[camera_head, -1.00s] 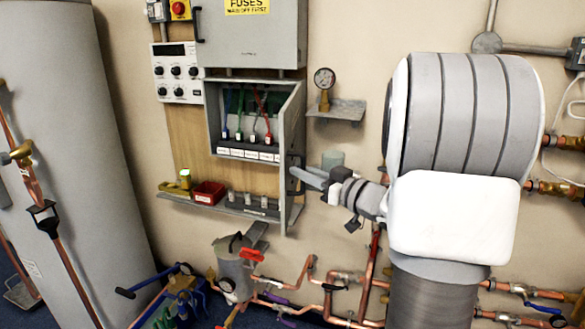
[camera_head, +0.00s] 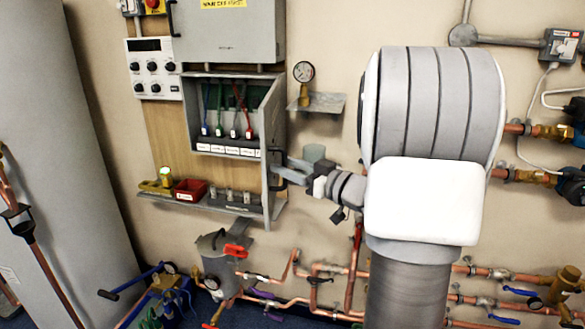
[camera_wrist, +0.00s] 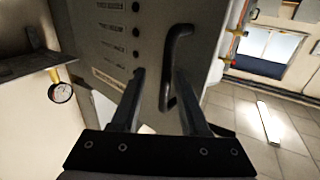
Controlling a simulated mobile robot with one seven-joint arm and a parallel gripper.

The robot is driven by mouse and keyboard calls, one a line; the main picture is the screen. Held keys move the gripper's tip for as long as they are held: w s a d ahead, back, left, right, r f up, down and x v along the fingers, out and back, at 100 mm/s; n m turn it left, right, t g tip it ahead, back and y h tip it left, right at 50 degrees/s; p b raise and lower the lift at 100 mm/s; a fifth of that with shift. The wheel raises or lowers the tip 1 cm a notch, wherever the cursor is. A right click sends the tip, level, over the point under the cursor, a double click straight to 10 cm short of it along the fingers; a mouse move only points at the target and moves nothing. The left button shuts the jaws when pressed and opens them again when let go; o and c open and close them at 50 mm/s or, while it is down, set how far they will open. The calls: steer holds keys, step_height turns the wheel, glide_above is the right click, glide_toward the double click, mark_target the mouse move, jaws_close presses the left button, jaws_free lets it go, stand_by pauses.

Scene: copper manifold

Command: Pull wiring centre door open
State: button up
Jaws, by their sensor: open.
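The wiring centre (camera_head: 187,115) is a grey box on the wall with coloured wires and a row of white-labelled terminals inside. Its grey door (camera_head: 274,130) stands swung out at the right side, seen nearly edge-on, and the interior is exposed. In the wrist view the door face (camera_wrist: 110,45) fills the upper middle, with a row of black dots and small labels. Its dark bar handle (camera_wrist: 172,65) lies between the fingers, close to the right one. My gripper (camera_head: 285,168) is open at the door's outer side; it also shows in the wrist view (camera_wrist: 160,75). Contact cannot be told.
A shelf (camera_head: 205,203) below the box holds a red tray (camera_head: 190,190) and small parts. A pressure gauge (camera_head: 304,72) stands on a bracket (camera_head: 322,103) to the right. Copper pipes (camera_head: 330,270) and a grey pot (camera_head: 222,262) are lower down. A closed fuse box (camera_head: 230,35) hangs above.

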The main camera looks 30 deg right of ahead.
steer(key=p+v, duration=0.1)
steer(key=v, duration=1.6)
steer(key=shift+s, duration=0.2)
steer(key=shift+w, duration=0.1)
